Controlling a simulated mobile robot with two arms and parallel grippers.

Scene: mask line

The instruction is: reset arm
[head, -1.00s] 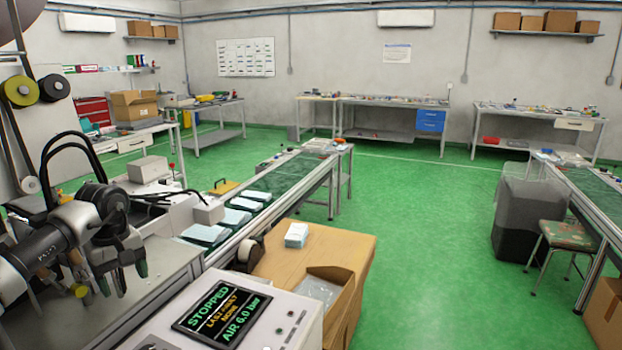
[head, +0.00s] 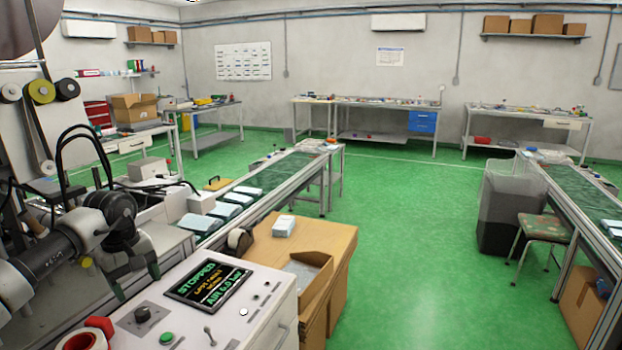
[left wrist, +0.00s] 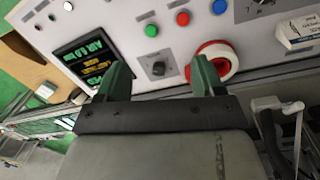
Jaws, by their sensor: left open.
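My left arm comes in from the left in the head view, with its gripper (head: 136,281) hanging low beside the control panel. In the left wrist view my left gripper (left wrist: 160,80) shows two green fingers spread wide apart, with nothing between them. Past the fingers is the white control panel (left wrist: 150,25); I cannot tell the exact gap to it. Its screen (head: 208,284) reads STOPPED and AIR 6.0 bar. A black knob (left wrist: 158,68) shows between the fingers. A red and white ring-shaped part (left wrist: 218,60) lies by the right finger. My right gripper is not in view.
A conveyor (head: 275,185) with several light blue mask stacks runs away from the panel. A cardboard box (head: 325,240) stands right of it. A stool (head: 542,228) and a dark bin (head: 508,215) stand at the right. The green floor (head: 420,260) between is clear.

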